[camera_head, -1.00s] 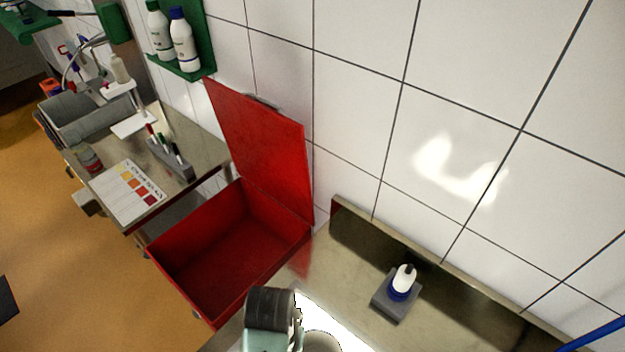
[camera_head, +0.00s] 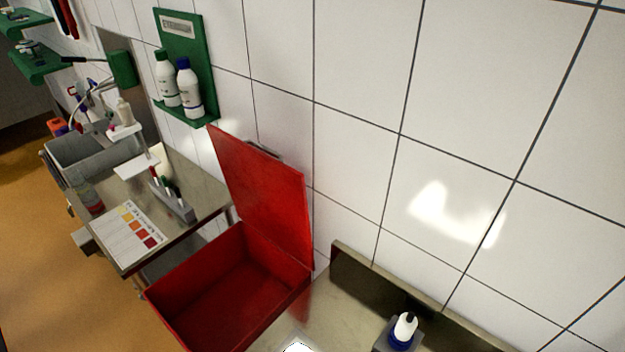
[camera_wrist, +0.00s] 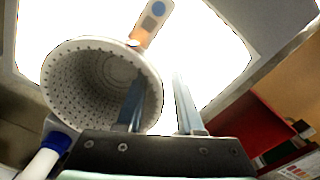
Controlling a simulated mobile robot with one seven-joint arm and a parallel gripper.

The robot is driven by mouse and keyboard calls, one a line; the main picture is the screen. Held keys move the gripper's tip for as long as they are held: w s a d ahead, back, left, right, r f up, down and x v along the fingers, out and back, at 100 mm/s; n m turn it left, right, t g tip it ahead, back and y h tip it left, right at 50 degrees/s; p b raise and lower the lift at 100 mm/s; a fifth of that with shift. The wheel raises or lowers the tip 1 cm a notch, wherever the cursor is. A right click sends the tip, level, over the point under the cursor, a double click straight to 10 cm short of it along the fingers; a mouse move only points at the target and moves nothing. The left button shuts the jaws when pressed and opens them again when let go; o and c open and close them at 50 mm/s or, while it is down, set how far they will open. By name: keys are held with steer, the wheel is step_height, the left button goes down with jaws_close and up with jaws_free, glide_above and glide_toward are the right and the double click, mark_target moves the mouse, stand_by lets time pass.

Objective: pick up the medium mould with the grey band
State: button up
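In the wrist view a pale, perforated round mould (camera_wrist: 62,88) lies with its open mouth towards the camera, left of centre. No grey band can be made out on it, and its size class cannot be told. My gripper (camera_wrist: 160,84) is open, its two fingers apart. The left finger overlaps the mould's mouth, and the right finger is outside its right edge, with a bright gap between. Whether either finger touches the mould cannot be told. The head view shows neither mould nor gripper.
A red open-lidded bin (camera_head: 235,285) stands left of the steel worktop (camera_head: 325,310). A white bottle with a blue base (camera_head: 403,330) is near the wall. In the wrist view, a strip with orange and blue marks (camera_wrist: 151,22) is behind the mould. A blue-collared bottle (camera_wrist: 48,150) is lower left.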

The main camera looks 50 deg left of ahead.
jaws_close()
stand_by(1.2)
